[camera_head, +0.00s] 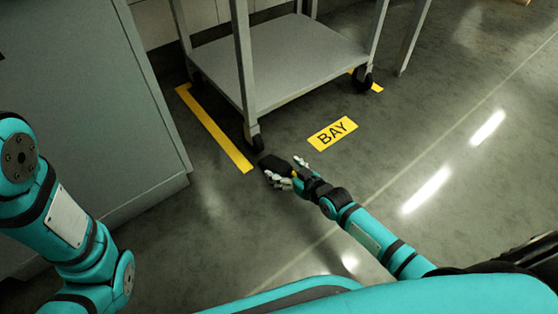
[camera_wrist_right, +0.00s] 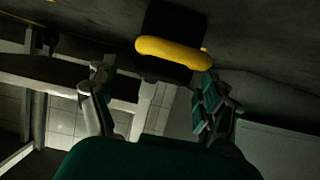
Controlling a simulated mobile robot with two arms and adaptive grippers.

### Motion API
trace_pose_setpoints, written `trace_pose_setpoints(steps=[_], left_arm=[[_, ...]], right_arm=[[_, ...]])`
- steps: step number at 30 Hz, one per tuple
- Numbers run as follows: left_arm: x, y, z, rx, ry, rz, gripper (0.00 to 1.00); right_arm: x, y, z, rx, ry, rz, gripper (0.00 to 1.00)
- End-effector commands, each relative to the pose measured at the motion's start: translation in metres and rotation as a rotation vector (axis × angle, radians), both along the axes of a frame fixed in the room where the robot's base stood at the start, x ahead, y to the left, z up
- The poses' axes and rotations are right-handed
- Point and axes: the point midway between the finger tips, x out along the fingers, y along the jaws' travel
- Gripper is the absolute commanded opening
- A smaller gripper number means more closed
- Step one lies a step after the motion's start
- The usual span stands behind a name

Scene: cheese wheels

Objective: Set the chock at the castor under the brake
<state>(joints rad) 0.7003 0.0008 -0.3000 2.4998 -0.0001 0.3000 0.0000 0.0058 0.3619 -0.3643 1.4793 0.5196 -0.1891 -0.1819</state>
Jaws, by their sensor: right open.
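The chock (camera_head: 276,163) is a black block on the floor, just in front of the trolley's near castor (camera_head: 254,139). I cannot tell whether they touch. In the right wrist view the black chock (camera_wrist_right: 176,18) has a yellow handle (camera_wrist_right: 168,49). My right gripper (camera_head: 286,171) is at the chock, its fingers spread. In the wrist view the open right gripper (camera_wrist_right: 152,98) has one finger to each side of the handle, not closed on it. The brake cannot be made out. My left arm shows at the left; its gripper is out of view.
The grey trolley (camera_head: 285,65) stands on castors, another castor (camera_head: 363,79) at its right. A yellow floor line (camera_head: 215,128) runs along its left side. A yellow BAY label (camera_head: 332,133) lies in front. A grey cabinet (camera_head: 80,100) fills the left.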

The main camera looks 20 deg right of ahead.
Motion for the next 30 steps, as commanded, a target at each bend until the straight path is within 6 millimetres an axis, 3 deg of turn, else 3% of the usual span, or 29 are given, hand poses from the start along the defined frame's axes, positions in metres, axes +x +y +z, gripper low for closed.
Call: trace_pose_setpoints(steps=[1, 3, 12, 24, 26, 29, 30], left_arm=[[0.0, 0.0, 0.018, 0.0, 0.0, 0.0, 0.4], [0.0, 0.0, 0.028, 0.0, -0.001, 0.0, 0.4], [0.0, 0.0, 0.054, 0.0, -0.002, 0.0, 0.4], [0.0, 0.0, 0.055, 0.0, -0.002, 0.0, 0.4], [0.0, 0.0, 0.055, 0.0, -0.001, 0.0, 0.4], [0.0, 0.0, 0.055, 0.0, -0.001, 0.0, 0.4], [0.0, 0.0, 0.055, 0.0, -0.001, 0.0, 0.4]], right_arm=[[-0.012, -0.005, 0.012, -0.003, 0.004, 0.001, 0.82], [-0.026, -0.009, 0.018, -0.003, 0.004, 0.002, 0.82], [-0.065, -0.024, 0.032, -0.002, 0.0, 0.001, 0.82], [-0.067, -0.023, 0.037, 0.004, -0.015, 0.002, 0.82], [-0.058, -0.017, 0.052, 0.014, -0.049, 0.006, 0.82], [-0.03, 0.002, 0.103, 0.048, -0.167, 0.019, 0.82], [-0.016, 0.012, 0.133, 0.066, -0.233, 0.025, 0.82]])
